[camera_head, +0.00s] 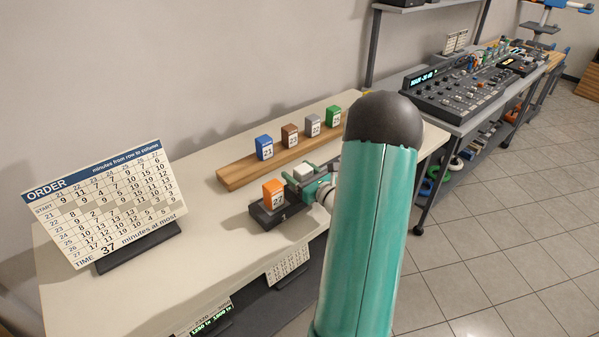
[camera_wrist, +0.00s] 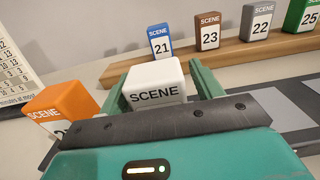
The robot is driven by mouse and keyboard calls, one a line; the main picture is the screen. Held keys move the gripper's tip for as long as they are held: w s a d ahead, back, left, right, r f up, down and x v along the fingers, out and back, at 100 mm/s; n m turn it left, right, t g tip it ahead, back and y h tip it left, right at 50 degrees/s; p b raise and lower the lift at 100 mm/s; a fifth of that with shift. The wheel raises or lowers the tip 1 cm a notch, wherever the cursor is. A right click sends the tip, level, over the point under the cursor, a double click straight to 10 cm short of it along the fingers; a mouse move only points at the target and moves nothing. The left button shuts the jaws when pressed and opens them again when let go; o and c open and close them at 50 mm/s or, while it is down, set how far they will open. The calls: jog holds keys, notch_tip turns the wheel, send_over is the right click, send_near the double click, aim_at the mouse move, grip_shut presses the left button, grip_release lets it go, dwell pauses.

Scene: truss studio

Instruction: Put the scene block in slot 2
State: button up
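A white block marked SCENE (camera_wrist: 155,85) stands between the two green fingers of my gripper (camera_wrist: 163,92) in the wrist view. Its lower front is hidden by the gripper body, and its number does not show. The fingers lie close along both sides; I cannot tell whether they press on it. In the head view the white block (camera_head: 304,170) and my gripper (camera_head: 308,182) are over the dark tray (camera_head: 262,217), just right of an orange block 27 (camera_head: 273,193) at the tray's left end. The slot under the white block is hidden.
A wooden rack (camera_head: 237,178) behind holds a blue block 21 (camera_head: 264,147), a brown block 23 (camera_head: 289,135), a grey block 22 (camera_head: 312,125) and a green block 25 (camera_head: 333,116). An ORDER board (camera_head: 105,200) stands at left. The front-left table is clear.

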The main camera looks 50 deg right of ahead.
jog(key=shift+r, duration=0.2)
jog(key=s, duration=0.4)
jog(key=s+a, duration=0.1)
jog(key=s, duration=0.7)
jog(key=shift+a, duration=0.2)
jog(key=w+a+r+n+g+y, duration=0.2)
jog(key=a+r+n+g+y, duration=0.15)
jog(key=a+n, duration=0.4)
jog(key=w+a+r+n+g+y, duration=0.1)
jog(key=a+r+n+g+y, duration=0.25)
jog(key=a, duration=0.75)
jog(key=w+a+r+n+g+y, duration=0.1)
jog(key=w+a+n+g+y, duration=0.15)
jog(key=a+n+y, duration=0.55)
jog(key=s+a+r+n+g+h, duration=0.2)
jog(key=s+a+n+g+h, duration=0.4)
jog(key=a, duration=0.4)
jog(key=s+r+n+t+h, duration=0.3)
jog(key=r+n+h, duration=0.3)
jog(key=n, duration=0.6)
jog(key=shift+s+a+h, duration=0.4)
jog(key=shift+s+h, duration=0.2)
jog(key=shift+s, duration=0.2)
